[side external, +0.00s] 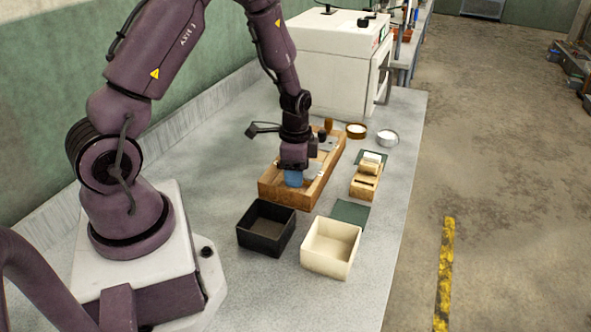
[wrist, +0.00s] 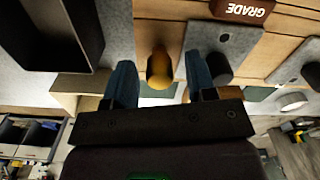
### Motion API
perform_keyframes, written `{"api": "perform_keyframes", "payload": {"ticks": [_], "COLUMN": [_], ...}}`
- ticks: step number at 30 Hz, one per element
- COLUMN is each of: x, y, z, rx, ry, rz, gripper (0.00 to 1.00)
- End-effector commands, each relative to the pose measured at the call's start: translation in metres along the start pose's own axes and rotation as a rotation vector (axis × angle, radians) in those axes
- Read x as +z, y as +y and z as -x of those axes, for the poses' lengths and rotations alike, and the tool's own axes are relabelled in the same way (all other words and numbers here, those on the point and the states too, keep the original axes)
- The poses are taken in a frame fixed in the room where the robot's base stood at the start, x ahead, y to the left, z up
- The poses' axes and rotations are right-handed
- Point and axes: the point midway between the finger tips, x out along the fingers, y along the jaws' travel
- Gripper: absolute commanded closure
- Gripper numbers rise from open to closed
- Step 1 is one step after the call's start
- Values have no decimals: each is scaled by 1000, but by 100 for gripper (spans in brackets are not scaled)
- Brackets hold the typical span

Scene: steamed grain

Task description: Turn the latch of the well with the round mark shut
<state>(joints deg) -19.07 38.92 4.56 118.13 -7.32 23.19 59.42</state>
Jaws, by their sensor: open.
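A long wooden tray (side external: 277,193) lies on the bench below my gripper. In the wrist view, a grey plate with a dark round knob (wrist: 219,69) sits on the wood, with another plate and dark knob (wrist: 313,74) at the right edge. I cannot make out a round mark or tell which well is which. My gripper (side external: 293,180) is open, its blue fingers low over the near end of the tray. In the wrist view, a yellow-brown rounded knob (wrist: 159,70) shows between the fingers; contact cannot be told. The right finger overlaps the nearer grey plate in the picture.
A black open box (side external: 266,232) and a cream open box (side external: 330,250) stand in front of the tray. A small wooden block (side external: 365,184), a brass-coloured dish (side external: 356,131) and a white dish (side external: 387,138) lie to its right. A white machine (side external: 325,60) stands behind.

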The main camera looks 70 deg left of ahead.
Motion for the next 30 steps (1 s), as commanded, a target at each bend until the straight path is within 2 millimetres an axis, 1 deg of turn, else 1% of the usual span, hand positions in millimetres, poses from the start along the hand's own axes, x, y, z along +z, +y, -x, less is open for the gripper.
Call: {"api": "perform_keyframes", "payload": {"ticks": [1,7,8,14,20,26,30], "x": [0,0,0,0,0,0,0], "y": [0,0,0,0,0,-1,0], "z": [0,0,0,0,1,1,1], "rx": [0,0,0,0,0,0,0], "ry": [0,0,0,-1,-1,-1,-1], "rz": [0,0,0,11,72,209,336], "gripper": [51,97,98,98,98,98,98]}}
